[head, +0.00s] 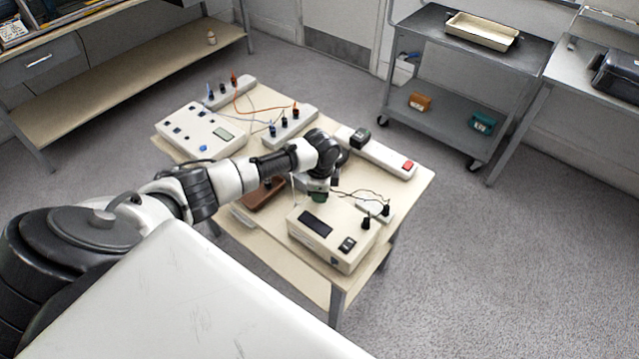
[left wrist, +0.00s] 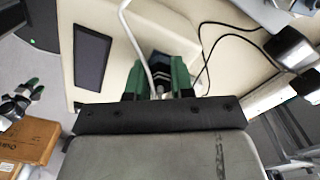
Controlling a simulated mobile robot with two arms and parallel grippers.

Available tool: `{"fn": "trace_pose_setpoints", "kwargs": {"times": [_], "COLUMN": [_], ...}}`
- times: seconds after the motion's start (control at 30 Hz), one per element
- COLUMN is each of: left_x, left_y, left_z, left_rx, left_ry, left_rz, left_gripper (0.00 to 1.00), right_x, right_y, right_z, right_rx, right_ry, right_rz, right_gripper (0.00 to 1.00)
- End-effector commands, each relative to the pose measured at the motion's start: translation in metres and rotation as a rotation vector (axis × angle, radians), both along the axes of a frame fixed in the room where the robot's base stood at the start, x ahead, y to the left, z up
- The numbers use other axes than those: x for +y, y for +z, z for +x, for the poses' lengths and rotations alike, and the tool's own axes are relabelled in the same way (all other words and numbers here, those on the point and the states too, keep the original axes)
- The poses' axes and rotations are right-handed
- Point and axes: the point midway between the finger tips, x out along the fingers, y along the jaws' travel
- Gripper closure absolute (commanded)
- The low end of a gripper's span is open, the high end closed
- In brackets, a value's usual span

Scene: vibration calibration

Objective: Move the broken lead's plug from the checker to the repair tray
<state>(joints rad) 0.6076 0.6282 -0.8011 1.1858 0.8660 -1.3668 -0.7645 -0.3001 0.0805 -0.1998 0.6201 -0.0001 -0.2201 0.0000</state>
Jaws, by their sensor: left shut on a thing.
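My left gripper (head: 319,196) is above the back edge of the checker (head: 331,238), a beige box with a dark display. In the left wrist view its green fingertips (left wrist: 162,80) are shut on a dark plug (left wrist: 160,88) with a pale lead running up from it. I cannot tell whether the plug is still seated in the checker. A beige tray (head: 482,31) lies on the grey cart's top, and a brown tray (head: 262,193) lies on the table beside the checker; no label shows which is the repair tray. A black, white and green part (left wrist: 22,98), possibly my right gripper, shows at the left wrist view's edge.
A white panel (head: 198,130), socket strips and orange leads fill the table's far side. The grey cart (head: 465,85) stands beyond, across open floor.

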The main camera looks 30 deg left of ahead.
Motion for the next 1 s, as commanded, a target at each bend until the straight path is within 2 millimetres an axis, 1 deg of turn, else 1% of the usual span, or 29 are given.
{"fn": "trace_pose_setpoints", "kwargs": {"times": [0.6,1.0], "left_x": [0.000,0.000], "left_y": [0.001,0.000], "left_z": [0.000,0.000], "left_rx": [0.000,0.000], "left_ry": [0.139,0.148], "left_rz": [0.000,0.000], "left_gripper": [1.00,1.00], "right_x": [0.000,0.000], "right_y": [0.012,0.013], "right_z": [0.000,0.000], "right_rx": [0.000,0.000], "right_ry": [0.000,0.000], "right_rz": [0.000,0.000], "right_gripper": [0.51,0.51]}}
